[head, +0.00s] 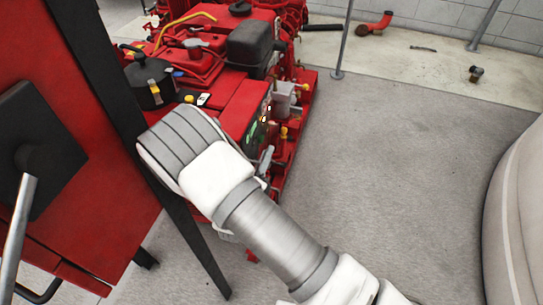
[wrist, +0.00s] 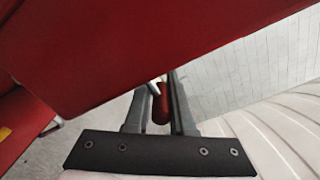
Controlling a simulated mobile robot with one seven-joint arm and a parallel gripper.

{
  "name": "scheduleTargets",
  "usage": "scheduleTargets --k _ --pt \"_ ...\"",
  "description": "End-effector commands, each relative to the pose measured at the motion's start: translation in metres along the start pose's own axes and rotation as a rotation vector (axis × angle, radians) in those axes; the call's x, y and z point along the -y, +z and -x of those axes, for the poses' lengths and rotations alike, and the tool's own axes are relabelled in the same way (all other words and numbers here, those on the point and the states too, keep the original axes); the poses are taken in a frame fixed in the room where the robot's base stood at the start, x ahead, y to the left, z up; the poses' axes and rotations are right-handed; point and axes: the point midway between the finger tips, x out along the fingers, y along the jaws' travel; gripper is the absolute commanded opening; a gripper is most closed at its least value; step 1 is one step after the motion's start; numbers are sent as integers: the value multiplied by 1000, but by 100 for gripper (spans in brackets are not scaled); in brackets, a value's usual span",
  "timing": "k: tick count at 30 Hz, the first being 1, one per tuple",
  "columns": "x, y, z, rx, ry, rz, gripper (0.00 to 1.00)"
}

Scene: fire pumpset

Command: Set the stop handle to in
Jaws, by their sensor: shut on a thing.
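In the wrist view, my gripper (wrist: 160,92) reaches under a large red panel, and its fingertips are partly hidden by that panel. Between the two grey fingers shows a small red cylindrical grip with a pale metal rod, which I take as the stop handle (wrist: 160,106). The gripper is shut on it. Whether the handle stands in or out cannot be told. In the head view, my arm runs from the lower right up to the red pumpset engine (head: 243,108); my gripper and the handle are hidden behind my arm.
A red cabinet (head: 95,180) with a black frame post stands close at the left. A grey metal post (head: 344,40) rises behind the engine. A red pipe piece (head: 375,25) lies by the back wall. Grey floor (head: 400,160) to the right is clear.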

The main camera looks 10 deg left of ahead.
Motion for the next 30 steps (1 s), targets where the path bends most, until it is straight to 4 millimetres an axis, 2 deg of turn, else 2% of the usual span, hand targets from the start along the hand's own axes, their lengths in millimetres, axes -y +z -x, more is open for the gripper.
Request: scheduleTargets --k 2,9,10,14,15,23,26,30 --pt "0 10 -2 7 -9 -6 0" --pt "-1 12 -2 9 -9 -9 0" --pt "-1 12 -2 9 -9 -9 24" --pt "-2 12 -2 8 -7 -8 47" --pt "-2 11 -2 8 -6 -7 50" --pt "-3 9 2 4 -2 -2 50" --pt "-3 10 12 4 0 -1 50" --pt "-2 11 36 6 1 -2 50"
